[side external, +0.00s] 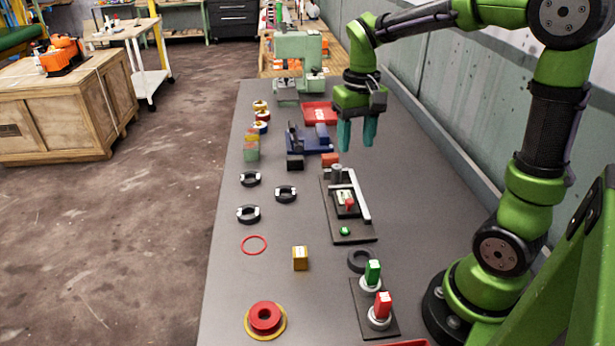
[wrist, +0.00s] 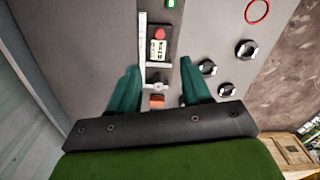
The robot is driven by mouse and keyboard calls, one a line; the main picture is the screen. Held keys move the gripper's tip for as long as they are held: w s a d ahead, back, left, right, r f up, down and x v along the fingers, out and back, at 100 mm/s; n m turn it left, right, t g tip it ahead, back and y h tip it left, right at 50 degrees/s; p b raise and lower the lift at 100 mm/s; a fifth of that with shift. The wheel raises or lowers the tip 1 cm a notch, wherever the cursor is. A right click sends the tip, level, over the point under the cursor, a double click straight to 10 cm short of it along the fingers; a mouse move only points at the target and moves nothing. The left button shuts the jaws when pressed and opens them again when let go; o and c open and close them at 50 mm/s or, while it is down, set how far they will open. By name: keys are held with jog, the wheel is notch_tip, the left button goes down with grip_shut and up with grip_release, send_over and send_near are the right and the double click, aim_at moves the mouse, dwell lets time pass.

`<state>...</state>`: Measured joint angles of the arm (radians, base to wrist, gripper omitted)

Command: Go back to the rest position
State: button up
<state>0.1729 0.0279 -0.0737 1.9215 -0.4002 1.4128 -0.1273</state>
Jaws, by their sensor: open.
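My gripper (side external: 357,134) hangs above the far half of the grey table (side external: 300,205), with its teal fingers pointing down. The fingers are apart and nothing is between them. In the wrist view my gripper (wrist: 155,88) also shows open, with a small orange block (wrist: 157,101) seen far below between the fingers. In the side view that orange block (side external: 330,159) sits on the table at the far end of a dark fixture plate (side external: 352,238). The plate carries a silver rail, a red-topped part and a green button.
Several black rings (side external: 248,214) with white marks lie left of the plate, near a thin red ring (side external: 254,245). A green press (side external: 300,62) stands at the far end.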

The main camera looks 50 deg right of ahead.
jog(key=s+a+r+n+t+y, duration=0.2)
jog(key=s+a+r+t, duration=0.2)
jog(key=s+a+t, duration=0.3)
jog(key=s+a, duration=0.1)
jog(key=a, duration=0.3)
jog(key=shift+s+a, duration=0.2)
jog(key=shift+s, duration=0.2)
